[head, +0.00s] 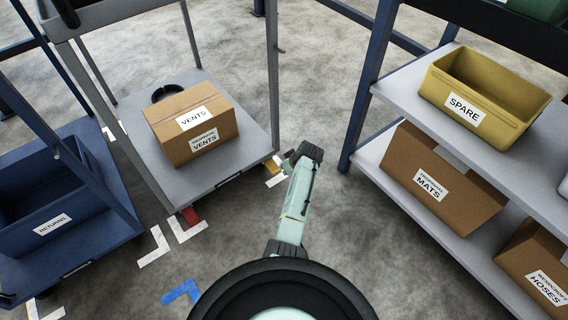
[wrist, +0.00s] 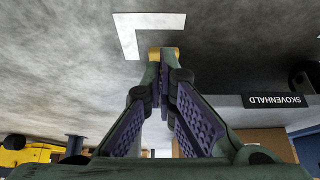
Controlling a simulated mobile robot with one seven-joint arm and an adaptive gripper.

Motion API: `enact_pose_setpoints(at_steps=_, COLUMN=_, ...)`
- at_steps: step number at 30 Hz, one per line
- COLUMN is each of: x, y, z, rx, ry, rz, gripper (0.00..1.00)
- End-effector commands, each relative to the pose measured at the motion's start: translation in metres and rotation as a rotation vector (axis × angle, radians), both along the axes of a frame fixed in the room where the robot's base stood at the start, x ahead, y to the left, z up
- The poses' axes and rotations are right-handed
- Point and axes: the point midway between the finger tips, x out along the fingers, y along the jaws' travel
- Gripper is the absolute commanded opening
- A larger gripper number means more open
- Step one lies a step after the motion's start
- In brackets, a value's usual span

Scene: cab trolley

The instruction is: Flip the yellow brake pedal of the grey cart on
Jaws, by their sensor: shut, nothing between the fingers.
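The grey cart (head: 245,105) stands left of centre in the head view. Its yellow brake pedal (head: 271,166) shows low at its front right corner, just left of my gripper (head: 287,160). In the wrist view, my gripper (wrist: 164,75) is shut and empty, its fingertips pointing at the yellow pedal (wrist: 154,54). The fingers hide the pedal's middle, and yellow shows on both sides of the tips. The tips look very close to it; I cannot tell whether they touch. Whether the pedal is up or down is not clear.
A cardboard VENTS box (head: 180,128) sits on the cart. A red pedal (head: 190,215) is at its front left corner. A blue RETURNS cart (head: 110,235) stands left, and a shelf rack (head: 395,95) stands right. White floor markings (wrist: 125,35) lie near the pedal. Open floor lies between cart and rack.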

Motion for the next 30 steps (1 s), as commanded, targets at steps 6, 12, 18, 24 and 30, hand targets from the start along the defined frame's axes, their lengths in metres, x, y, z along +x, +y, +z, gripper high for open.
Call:
enact_pose_setpoints(at_steps=6, x=-0.025, y=-0.019, z=0.028, rx=-0.001, ry=0.001, rz=-0.001, gripper=0.0)
enact_pose_setpoints(at_steps=12, x=-0.041, y=-0.031, z=0.039, rx=-0.001, ry=-0.001, rz=0.0, gripper=0.0)
enact_pose_setpoints(at_steps=18, x=-0.047, y=-0.035, z=0.04, rx=0.0, ry=-0.001, rz=0.001, gripper=0.0)
enact_pose_setpoints(at_steps=24, x=-0.048, y=-0.035, z=0.04, rx=0.0, ry=-0.001, rz=0.001, gripper=0.0)
enact_pose_setpoints(at_steps=30, x=-0.047, y=-0.035, z=0.04, rx=0.0, ry=-0.002, rz=0.0, gripper=0.0)
